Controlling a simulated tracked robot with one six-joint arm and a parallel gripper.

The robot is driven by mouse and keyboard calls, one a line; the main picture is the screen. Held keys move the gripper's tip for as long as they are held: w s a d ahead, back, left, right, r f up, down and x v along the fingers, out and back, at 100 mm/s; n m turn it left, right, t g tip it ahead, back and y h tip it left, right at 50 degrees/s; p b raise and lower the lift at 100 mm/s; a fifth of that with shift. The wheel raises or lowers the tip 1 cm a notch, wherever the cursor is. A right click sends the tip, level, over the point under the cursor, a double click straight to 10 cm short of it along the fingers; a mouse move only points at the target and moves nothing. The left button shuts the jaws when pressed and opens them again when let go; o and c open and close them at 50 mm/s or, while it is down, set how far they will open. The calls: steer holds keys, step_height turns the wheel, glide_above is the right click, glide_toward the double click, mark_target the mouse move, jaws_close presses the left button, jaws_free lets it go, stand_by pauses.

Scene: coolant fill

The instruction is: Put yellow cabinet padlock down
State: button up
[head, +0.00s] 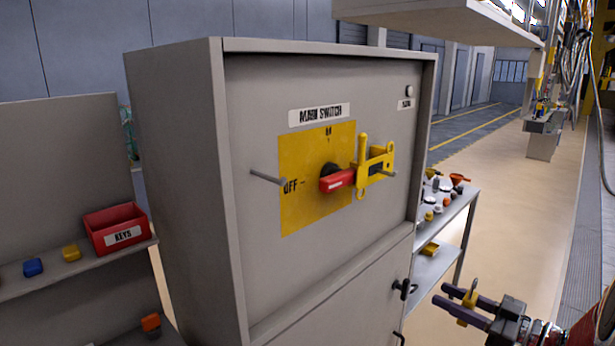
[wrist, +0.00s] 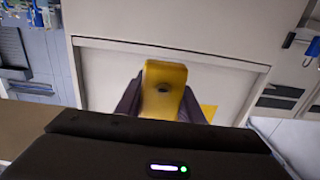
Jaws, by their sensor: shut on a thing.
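The yellow cabinet padlock (head: 467,307) is between the two dark fingers of my gripper (head: 441,294), at the lower right of the head view. In the wrist view the yellow padlock (wrist: 164,88) fills the gap between the fingers (wrist: 160,100), with a dark round spot on its face. My gripper is shut on it and holds it in the air, to the right of the grey cabinet (head: 295,190) in the picture.
The cabinet bears a red switch handle (head: 337,181) and a yellow hasp (head: 376,165). At left, a shelf (head: 40,279) holds a red KEYS bin (head: 117,230), a blue padlock (head: 33,267) and a yellow one (head: 71,252). A cluttered bench (head: 455,213) stands behind right.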

steer(key=a+f+g, duration=0.1)
steer(key=a+f, duration=0.4)
steer(key=f, duration=0.5)
steer(key=a+f+n+y, duration=0.1)
steer(key=a+f, duration=0.3)
steer(key=f, duration=0.7)
steer(key=shift+s+a+n+g+y, duration=0.25)
steer(key=shift+a+n+g+y, duration=0.05)
steer(key=shift+a+g, duration=0.1)
steer(key=shift+f, duration=0.1)
steer(key=a, duration=0.7)
